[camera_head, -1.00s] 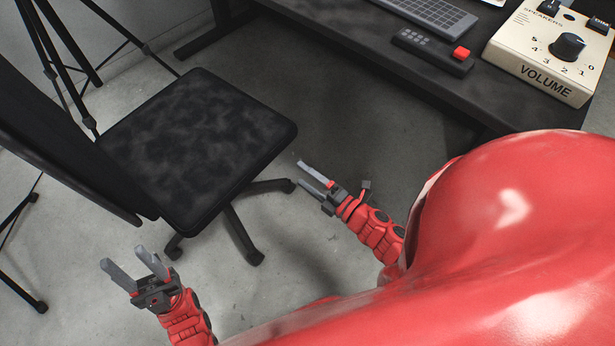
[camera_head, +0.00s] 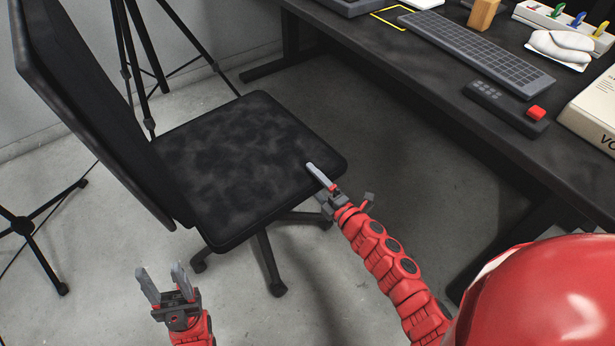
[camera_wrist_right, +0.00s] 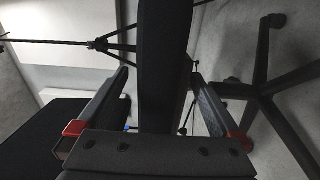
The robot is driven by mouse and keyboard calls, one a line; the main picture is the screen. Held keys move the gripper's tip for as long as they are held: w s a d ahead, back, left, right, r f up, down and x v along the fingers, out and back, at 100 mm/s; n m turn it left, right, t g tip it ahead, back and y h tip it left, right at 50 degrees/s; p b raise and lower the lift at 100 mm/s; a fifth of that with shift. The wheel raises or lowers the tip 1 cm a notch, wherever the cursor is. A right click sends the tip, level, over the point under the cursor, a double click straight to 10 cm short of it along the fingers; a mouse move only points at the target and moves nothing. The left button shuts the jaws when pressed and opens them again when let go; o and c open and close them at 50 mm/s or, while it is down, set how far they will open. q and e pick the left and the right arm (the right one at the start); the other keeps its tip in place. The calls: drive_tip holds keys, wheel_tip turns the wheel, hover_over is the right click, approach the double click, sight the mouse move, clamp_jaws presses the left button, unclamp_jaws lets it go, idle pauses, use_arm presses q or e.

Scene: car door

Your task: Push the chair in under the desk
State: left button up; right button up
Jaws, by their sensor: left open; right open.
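The black office chair (camera_head: 235,160) stands left of the dark desk (camera_head: 372,40), its seat toward the desk and its backrest on the left. A gap of floor lies between seat and desk. My right gripper (camera_head: 318,183) is open at the seat's near right corner, one finger overlapping the seat edge in the picture. In the right wrist view a dark slab, apparently the seat edge-on (camera_wrist_right: 164,65), shows between the open fingers; contact is unclear. My left gripper (camera_head: 163,276) is open and empty, in front of the chair, lower left.
A black tripod (camera_head: 137,60) stands behind the chair, and another stand's leg base (camera_head: 25,226) is at the left. A keyboard (camera_head: 475,50) and a small box with a red button (camera_head: 505,107) lie on the desk. The floor under the desk looks clear.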

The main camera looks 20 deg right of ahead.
drive_tip(key=shift+x, duration=1.6)
clamp_jaws()
